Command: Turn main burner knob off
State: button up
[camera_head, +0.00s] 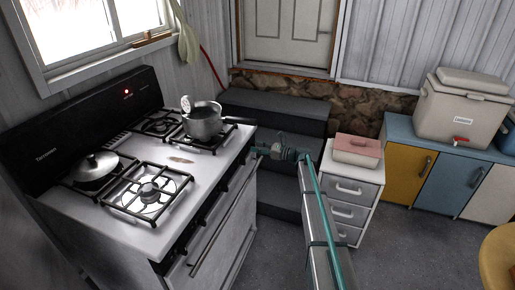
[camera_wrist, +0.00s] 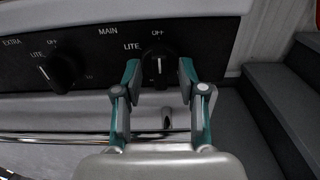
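The main burner knob (camera_wrist: 158,66) is a round black knob on the stove's dark front panel, under the label MAIN in the wrist view. Its white mark is about vertical, with OFF printed above it and LITE at its upper left. My gripper (camera_wrist: 158,72) is open, its two teal-and-grey fingers on either side of the knob; I cannot tell whether they touch it. In the head view my gripper (camera_head: 268,150) is at the far right end of the stove front, and the knob is hidden there. The stove (camera_head: 178,160) is white with a black back panel.
An EXTRA knob (camera_wrist: 60,73) is to the left on the panel. A chrome rail (camera_wrist: 60,138) runs below. A pot (camera_head: 203,122) and a lidded pan (camera_head: 96,170) stand on the stove. Dark steps (camera_head: 275,105) and a drawer unit (camera_head: 350,190) are to the right.

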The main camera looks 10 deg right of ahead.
jog(key=shift+d, duration=0.1)
jog(key=v, duration=1.2)
